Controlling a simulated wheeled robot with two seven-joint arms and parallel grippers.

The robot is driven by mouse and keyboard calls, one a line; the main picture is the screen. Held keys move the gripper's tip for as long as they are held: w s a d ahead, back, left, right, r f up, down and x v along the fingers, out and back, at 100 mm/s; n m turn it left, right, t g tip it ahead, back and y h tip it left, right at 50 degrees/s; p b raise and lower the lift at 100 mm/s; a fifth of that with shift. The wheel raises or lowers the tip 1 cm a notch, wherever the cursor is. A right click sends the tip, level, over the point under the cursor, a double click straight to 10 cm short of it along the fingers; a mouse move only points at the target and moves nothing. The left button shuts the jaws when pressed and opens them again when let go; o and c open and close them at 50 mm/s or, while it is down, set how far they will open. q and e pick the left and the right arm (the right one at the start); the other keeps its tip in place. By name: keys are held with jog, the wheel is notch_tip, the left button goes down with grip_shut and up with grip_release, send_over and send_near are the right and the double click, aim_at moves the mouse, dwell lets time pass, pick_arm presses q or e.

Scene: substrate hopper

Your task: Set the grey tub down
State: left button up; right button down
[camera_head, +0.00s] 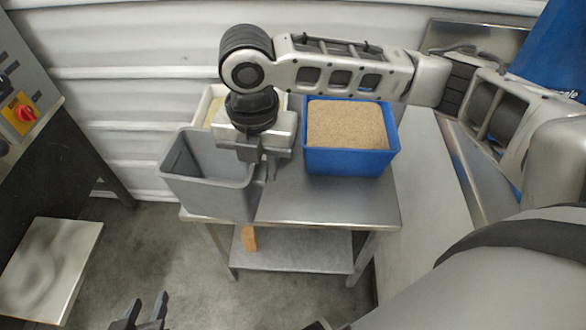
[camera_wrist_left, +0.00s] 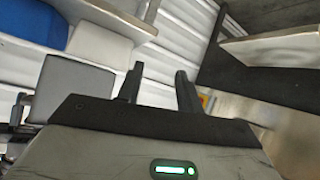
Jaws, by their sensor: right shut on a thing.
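The grey tub (camera_head: 207,187) is an empty, open-topped bin at the left end of the metal table (camera_head: 330,205). My right gripper (camera_head: 262,168) is shut on its right rim, pointing down. The tub looks nearly upright. Its base overlaps the table's front left corner in the head view, and I cannot tell whether it touches the tabletop. A grey block that looks like the tub (camera_wrist_left: 72,90) shows at the left of the left wrist view. My left gripper (camera_head: 146,308) is open and empty, low in front of the table; its fingers show apart in the wrist view (camera_wrist_left: 158,90).
A blue tub (camera_head: 350,160) full of tan grains stands on the table to the right. A pale container (camera_head: 207,101) sits behind the grey tub. An orange block (camera_head: 248,238) is on the lower shelf. A control panel (camera_head: 25,85) with a red knob stands at left.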

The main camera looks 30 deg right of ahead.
jog(key=shift+a+f+n, duration=0.1)
jog(key=shift+f+n, duration=0.2)
jog(key=shift+n, duration=0.2)
jog(key=shift+w+d+f, duration=0.1)
jog(key=shift+d+f, duration=0.05)
jog(key=shift+d, duration=0.15)
jog(key=w+d+f+b, duration=0.2)
jog(key=w+d+f, duration=0.1)
jog(key=d+f, duration=0.9)
jog(key=shift+w+d+f, duration=0.25)
jog(key=shift+d+f, duration=0.1)
jog(key=shift+d, duration=0.05)
jog(key=c, duration=1.2)
grip_release()
jog(key=shift+f, duration=0.1)
jog(key=shift+o, duration=0.2)
